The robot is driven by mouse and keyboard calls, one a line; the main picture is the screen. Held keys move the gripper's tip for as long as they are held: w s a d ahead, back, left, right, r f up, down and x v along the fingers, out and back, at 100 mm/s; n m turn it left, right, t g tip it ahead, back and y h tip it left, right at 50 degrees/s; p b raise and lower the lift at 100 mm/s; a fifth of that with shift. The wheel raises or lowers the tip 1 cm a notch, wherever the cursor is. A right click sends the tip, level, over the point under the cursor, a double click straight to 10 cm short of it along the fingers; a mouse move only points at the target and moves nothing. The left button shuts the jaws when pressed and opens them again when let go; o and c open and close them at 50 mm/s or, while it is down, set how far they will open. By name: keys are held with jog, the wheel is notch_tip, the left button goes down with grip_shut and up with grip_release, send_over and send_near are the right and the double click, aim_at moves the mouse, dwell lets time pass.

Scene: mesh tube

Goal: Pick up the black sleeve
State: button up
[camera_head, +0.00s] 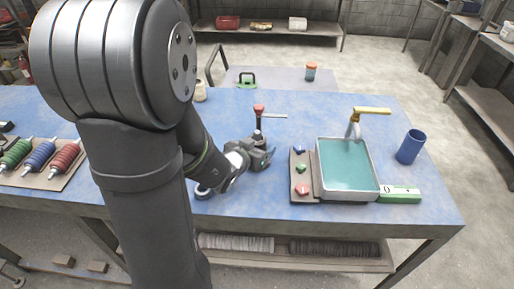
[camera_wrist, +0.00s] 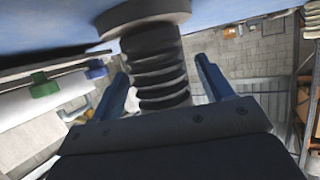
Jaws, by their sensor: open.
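The black sleeve (camera_wrist: 158,75) is a dark ribbed cylinder with a wide grey round end against the blue table, which appears at the top of the wrist view. My gripper (camera_wrist: 162,88) is open, with one blue finger on each side of the sleeve and visible gaps between. In the head view, my gripper (camera_head: 262,153) is low over the middle of the table, and a dark upright part (camera_head: 258,136), likely the sleeve, rises at its jaws. The sleeve's lower part is hidden there by the gripper.
A red-topped piece (camera_head: 259,109) with a thin side rod stands just behind the jaws. A knob panel (camera_head: 301,187) and a teal tray (camera_head: 346,195) lie to the right, with a brass tap (camera_head: 371,110) and a blue cup (camera_head: 410,147). Ribbed coloured rolls (camera_head: 40,152) lie at left.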

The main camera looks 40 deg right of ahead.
jog(key=shift+d, duration=0.15)
jog(key=c, duration=1.1)
